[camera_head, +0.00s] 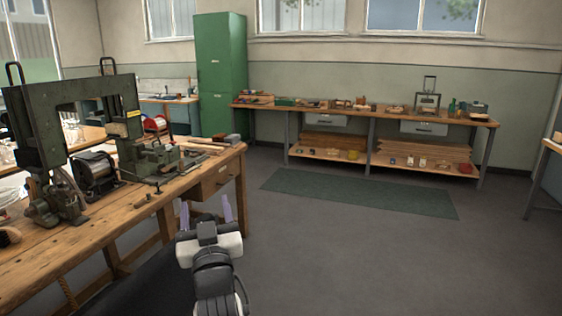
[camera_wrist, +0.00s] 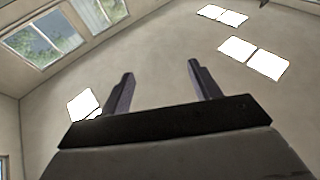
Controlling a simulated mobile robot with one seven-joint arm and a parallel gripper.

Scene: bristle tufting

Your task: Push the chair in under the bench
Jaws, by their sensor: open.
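A wooden workbench (camera_head: 60,243) stands at the left in the head view, with machines on its top and a drawer at its right end. A second, long bench (camera_head: 345,111) runs along the back wall. No chair can be made out for certain; a dark flat surface (camera_head: 140,285) shows low beside the left bench, and I cannot tell what it is.
A green cabinet (camera_head: 221,75) stands at the back. A green mat (camera_head: 355,194) lies before the back bench. Another table edge (camera_head: 552,146) shows at the far right. The grey floor (camera_head: 380,265) in the middle and right is clear.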

